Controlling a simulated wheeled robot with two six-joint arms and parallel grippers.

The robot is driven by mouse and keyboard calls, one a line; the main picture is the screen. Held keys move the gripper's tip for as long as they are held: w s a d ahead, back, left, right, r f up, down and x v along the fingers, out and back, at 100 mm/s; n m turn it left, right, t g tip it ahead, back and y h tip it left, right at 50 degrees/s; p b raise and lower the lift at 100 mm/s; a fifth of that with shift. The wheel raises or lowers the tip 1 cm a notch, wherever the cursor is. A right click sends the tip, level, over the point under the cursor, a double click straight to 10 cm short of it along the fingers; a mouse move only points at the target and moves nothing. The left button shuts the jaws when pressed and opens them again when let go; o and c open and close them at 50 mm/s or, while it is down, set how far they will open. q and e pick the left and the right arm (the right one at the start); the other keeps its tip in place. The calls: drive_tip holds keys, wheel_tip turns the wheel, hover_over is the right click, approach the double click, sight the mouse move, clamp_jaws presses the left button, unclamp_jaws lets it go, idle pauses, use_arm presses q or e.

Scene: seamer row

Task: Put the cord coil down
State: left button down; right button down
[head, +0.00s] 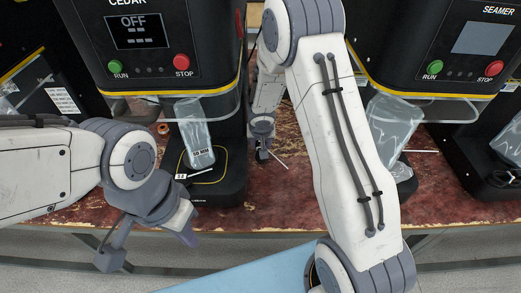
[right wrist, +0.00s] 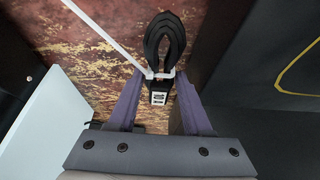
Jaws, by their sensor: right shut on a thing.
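The cord coil (right wrist: 163,42) is a bundle of black loops with a white tie and a metal-ended plug. In the right wrist view it sits between the purple fingers of my right gripper (right wrist: 160,103), which is shut on it near the plug. In the head view my right gripper (head: 262,140) is over the worn red bench (head: 290,188), between two machines, with the coil small and dark at its tip. I cannot tell if the coil touches the bench. My left gripper (head: 150,248) is open and empty in front of the bench's edge.
The Cedar machine (head: 150,75), its screen reading OFF, stands left with a clear bag (head: 194,130) on its base. The Seamer machine (head: 425,60) stands right with another clear bag (head: 395,120). A light blue surface (head: 250,275) is in front.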

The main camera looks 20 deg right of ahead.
drive_tip(key=shift+f+b, duration=1.35)
drive_tip(key=shift+f, duration=0.7)
drive_tip(key=shift+f+b, duration=0.25)
drive_tip(key=shift+b, duration=0.1)
drive_tip(key=c, duration=0.6)
unclamp_jaws()
drive_tip(key=shift+r, duration=0.1)
drive_tip(key=shift+r, duration=0.1)
